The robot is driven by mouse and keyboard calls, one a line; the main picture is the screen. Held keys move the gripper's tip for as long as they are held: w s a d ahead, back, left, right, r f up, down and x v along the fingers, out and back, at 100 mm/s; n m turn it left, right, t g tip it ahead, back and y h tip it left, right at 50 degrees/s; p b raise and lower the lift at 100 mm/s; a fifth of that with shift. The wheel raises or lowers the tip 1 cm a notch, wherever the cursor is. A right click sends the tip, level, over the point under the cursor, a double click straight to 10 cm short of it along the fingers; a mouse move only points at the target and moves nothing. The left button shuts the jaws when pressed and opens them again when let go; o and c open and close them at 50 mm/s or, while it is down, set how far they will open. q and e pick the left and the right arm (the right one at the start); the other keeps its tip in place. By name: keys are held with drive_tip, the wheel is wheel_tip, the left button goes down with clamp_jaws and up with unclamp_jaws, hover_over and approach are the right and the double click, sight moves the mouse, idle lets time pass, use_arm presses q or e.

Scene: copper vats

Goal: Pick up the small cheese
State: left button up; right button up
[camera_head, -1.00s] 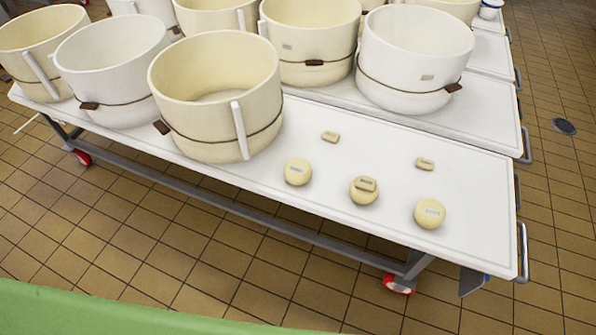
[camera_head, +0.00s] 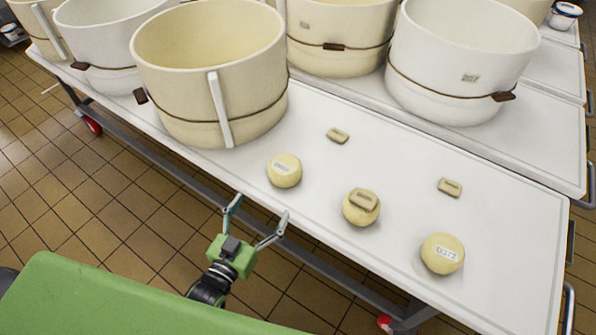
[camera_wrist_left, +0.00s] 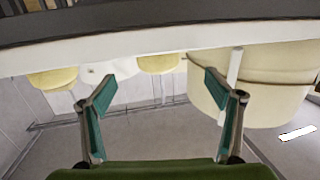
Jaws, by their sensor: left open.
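Three small round pale-yellow cheeses stand on the white table in the head view: a left one (camera_head: 285,171), a middle one (camera_head: 360,211) with a tan slotted piece (camera_head: 364,199) on top, and a right one (camera_head: 443,254) with a printed label. The pictures do not settle which is meant. My left gripper (camera_head: 262,205) is open and empty, just off the table's near edge, in front of the left cheese. The left wrist view looks upside down; one cheese (camera_wrist_left: 158,64) shows between the fingers and another (camera_wrist_left: 52,78) to the left. My right gripper is not seen.
A large cream tub (camera_head: 210,75) stands left of the cheeses, with a white tub (camera_head: 455,60) and others behind. Two tan pieces lie loose on the table (camera_head: 505,240), one behind the left cheese (camera_head: 338,135), one at right (camera_head: 450,187). A green surface (camera_head: 90,300) is in front.

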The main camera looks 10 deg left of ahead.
use_arm(q)
drive_tip(key=b, duration=0.1)
approach(285, 164)
drive_tip(key=w+f, duration=0.1)
drive_tip(key=w, duration=0.1)
drive_tip(key=w+f, duration=0.2)
drive_tip(key=w, duration=0.2)
drive_tip(key=w+d+b, duration=0.1)
drive_tip(key=w, duration=0.2)
drive_tip(key=shift+w+d, duration=0.2)
drive_tip(key=shift+w, duration=0.25)
drive_tip(key=c, duration=1.4)
drive_tip(key=shift+r, duration=0.1)
drive_tip(key=shift+c, duration=0.8)
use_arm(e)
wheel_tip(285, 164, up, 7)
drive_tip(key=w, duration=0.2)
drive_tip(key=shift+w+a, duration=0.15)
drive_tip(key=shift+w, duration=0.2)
use_arm(q)
drive_tip(key=shift+r, duration=0.1)
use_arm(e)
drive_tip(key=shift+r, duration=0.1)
